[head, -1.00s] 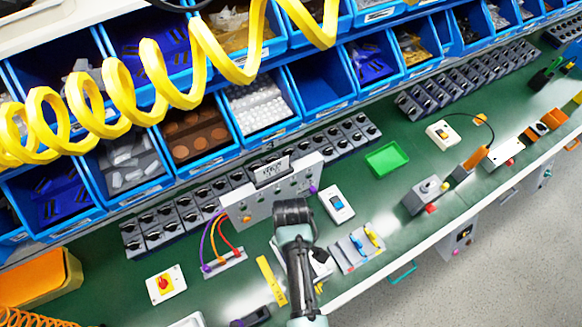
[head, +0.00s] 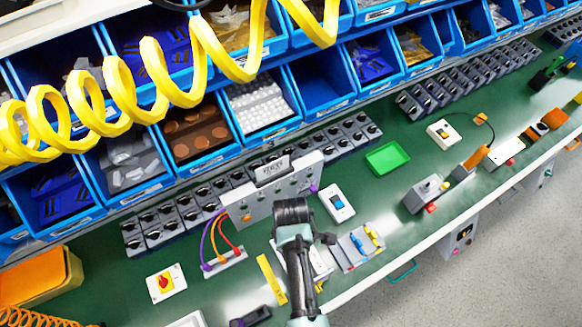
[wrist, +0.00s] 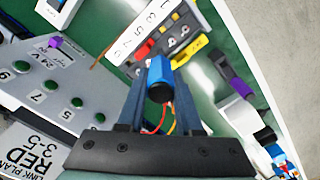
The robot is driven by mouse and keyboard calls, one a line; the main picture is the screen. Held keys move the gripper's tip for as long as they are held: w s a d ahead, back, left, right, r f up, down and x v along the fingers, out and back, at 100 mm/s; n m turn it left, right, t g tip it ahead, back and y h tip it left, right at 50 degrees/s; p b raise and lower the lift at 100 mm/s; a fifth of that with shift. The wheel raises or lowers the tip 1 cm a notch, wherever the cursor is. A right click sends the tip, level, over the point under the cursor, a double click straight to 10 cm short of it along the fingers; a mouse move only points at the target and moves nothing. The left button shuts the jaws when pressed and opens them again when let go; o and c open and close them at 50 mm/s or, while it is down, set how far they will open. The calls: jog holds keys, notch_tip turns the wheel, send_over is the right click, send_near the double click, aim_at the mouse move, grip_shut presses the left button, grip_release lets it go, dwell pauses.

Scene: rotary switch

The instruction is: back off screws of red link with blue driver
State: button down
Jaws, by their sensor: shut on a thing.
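My gripper (wrist: 160,112) is shut on a blue driver (wrist: 158,72), seen nearly end-on with its dark end toward the camera. The tip is hidden. Beyond it lies a numbered block (wrist: 124,48) with red, orange and yellow pieces and round screws. A grey panel (wrist: 30,95) with a "LINK PLAN RED 3-5" card (wrist: 35,152) is at left. In the head view my arm hides the fingers and driver.
The upright panel (head: 245,208) stands close behind my arm. Purple, orange and red wires run to a strip (head: 228,262) at its left. A grey holder (head: 350,256) with blue and yellow pieces is at right. A green tray (head: 388,158) lies farther back.

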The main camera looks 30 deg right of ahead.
jog(key=n, duration=0.3)
jog(key=shift+s+n, duration=0.15)
jog(key=shift+n, duration=0.15)
jog(key=shift+n, duration=1.2)
jog(key=shift+r, duration=3.05)
jog(key=w+m, duration=0.1)
jog(key=m, duration=0.2)
jog(key=w+m, duration=0.2)
jog(key=m, duration=0.1)
jog(key=shift+w+f, duration=0.15)
jog(key=shift+f, duration=0.05)
jog(key=shift+r, duration=0.15)
